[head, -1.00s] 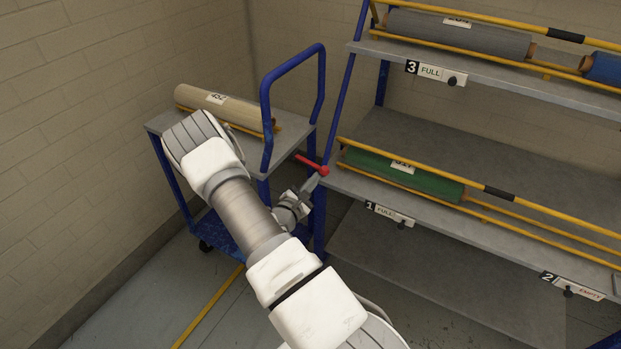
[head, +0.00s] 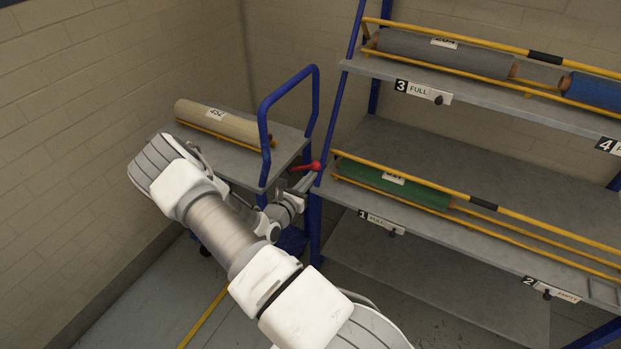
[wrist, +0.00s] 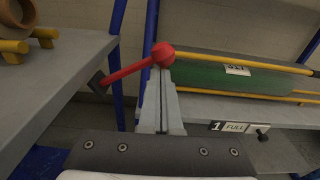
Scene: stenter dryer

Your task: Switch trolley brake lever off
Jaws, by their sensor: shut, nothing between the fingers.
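The trolley's brake lever (head: 304,168) is a red bar with a round red knob (head: 315,166), at the trolley's right side beside the push handle. In the wrist view the lever (wrist: 128,71) slants up to the right, its knob (wrist: 163,54) right at my fingertips. My gripper (head: 309,180) is shut and empty, its tips at the knob; it also shows in the wrist view (wrist: 161,78). I cannot tell whether tips and knob touch. The trolley (head: 292,139) has a grey top, blue frame and blue push handle (head: 264,120). My arm hides part of it.
A beige roll (head: 225,122) lies on yellow bars on the trolley. A rack (head: 440,140) with grey shelves and blue posts stands close at right, holding a green roll (head: 385,182) and a grey roll (head: 440,55). A brick wall (head: 90,110) is at left.

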